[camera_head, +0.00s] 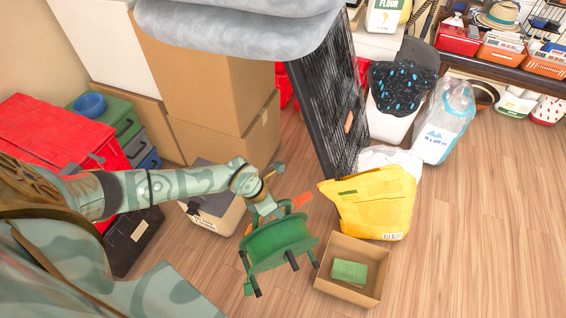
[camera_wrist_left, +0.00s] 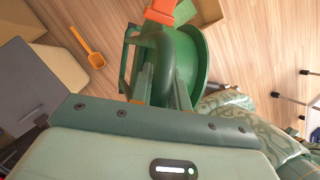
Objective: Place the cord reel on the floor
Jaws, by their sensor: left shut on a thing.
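The green cord reel (camera_head: 278,243) hangs from my left gripper (camera_head: 268,206) in the head view, tilted, with dark-tipped legs and an orange part near its top. Wood floor lies behind and around it; I cannot tell its exact height. The left wrist view shows the reel (camera_wrist_left: 190,60) between and beyond the fingers of my left gripper (camera_wrist_left: 160,85), which is shut on its frame. The floor (camera_head: 480,220) is wood-planked, bare at the right. My right gripper is not in view.
A cardboard box (camera_head: 335,292) holding a green block stands just right of the reel, with a yellow bag (camera_head: 372,205) behind it. A grey-lidded bin (camera_head: 212,212) stands behind left. An orange scoop (camera_wrist_left: 95,57) lies on the floor. Stacked cartons (camera_head: 215,80) fill the back left.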

